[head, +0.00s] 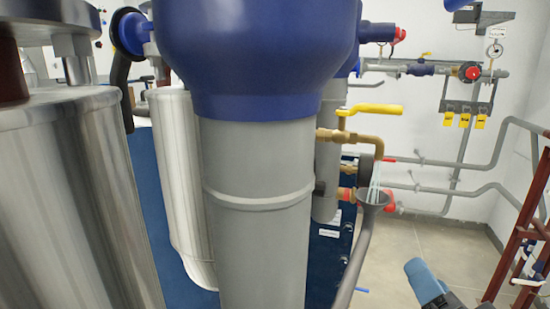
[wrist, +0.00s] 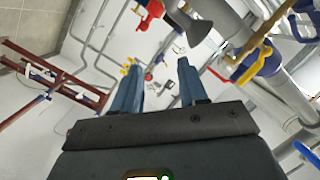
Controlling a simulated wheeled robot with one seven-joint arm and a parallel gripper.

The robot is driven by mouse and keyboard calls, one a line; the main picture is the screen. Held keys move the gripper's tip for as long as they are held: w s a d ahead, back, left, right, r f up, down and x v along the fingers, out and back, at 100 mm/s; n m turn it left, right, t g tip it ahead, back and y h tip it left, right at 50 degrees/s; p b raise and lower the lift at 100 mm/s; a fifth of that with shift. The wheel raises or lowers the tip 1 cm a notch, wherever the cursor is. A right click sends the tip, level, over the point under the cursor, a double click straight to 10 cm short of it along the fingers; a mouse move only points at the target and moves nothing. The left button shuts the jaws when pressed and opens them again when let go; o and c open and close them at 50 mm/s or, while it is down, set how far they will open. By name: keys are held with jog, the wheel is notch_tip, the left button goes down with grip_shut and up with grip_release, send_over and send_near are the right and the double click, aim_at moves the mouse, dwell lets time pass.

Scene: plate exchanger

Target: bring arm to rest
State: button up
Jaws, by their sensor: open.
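My gripper (wrist: 160,78) shows in the wrist view with its two blue fingers spread apart. Nothing is between them. In the head view, a blue and dark part at the bottom right looks like my gripper (head: 428,282); its fingertips cannot be made out singly there. It is over the floor, right of the pipework and apart from the grey funnel (head: 373,198). The rest of my arm is out of view.
A yellow-handled valve (head: 376,109) feeds a brass spout (head: 367,139), and a clear stream falls into the funnel. Large grey pipes (head: 262,190) and a steel-clad tank (head: 70,190) fill the left. A red-brown frame (head: 516,245) stands at right. Some floor (head: 445,240) is clear.

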jog(key=s+f+n+g+y, duration=0.15)
jog(key=s+f+n, duration=0.45)
jog(key=s+f, duration=0.7)
jog(key=s+d+n, duration=0.1)
jog(key=s+n, duration=0.3)
jog(key=s, duration=1.4)
jog(key=shift+s+d+r+g, duration=0.25)
jog(key=shift+r+g, duration=0.1)
jog(key=shift+r, duration=0.05)
jog(key=shift+w, duration=0.1)
